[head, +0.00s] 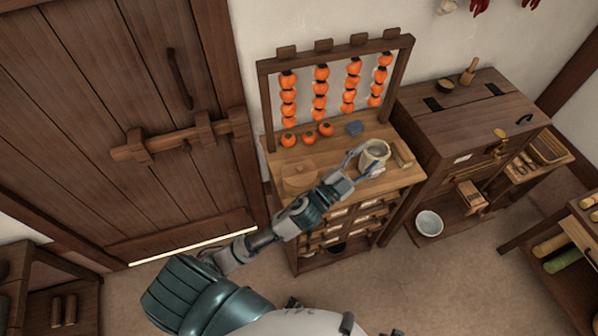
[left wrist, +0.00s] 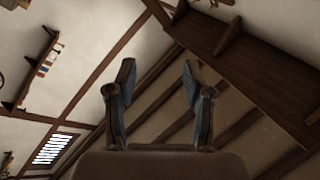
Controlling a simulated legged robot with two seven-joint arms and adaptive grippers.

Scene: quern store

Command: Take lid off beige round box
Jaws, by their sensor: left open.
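My left arm reaches in from the lower left, partly in front of the cabinet. My left gripper (head: 364,162) is open, to the right of the box and apart from it. In the head view its fingers overlap a pale cup (head: 374,153). The left wrist view shows the open, empty fingers (left wrist: 160,82) against the ceiling, with no box in sight. My right gripper is not in view.
A rack of hanging orange fruit (head: 320,92) stands at the cabinet's back, with loose fruit (head: 309,139) and a small blue item (head: 354,128) before it. A wooden chest (head: 470,115) stands to the right. A white bowl (head: 429,223) sits lower down.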

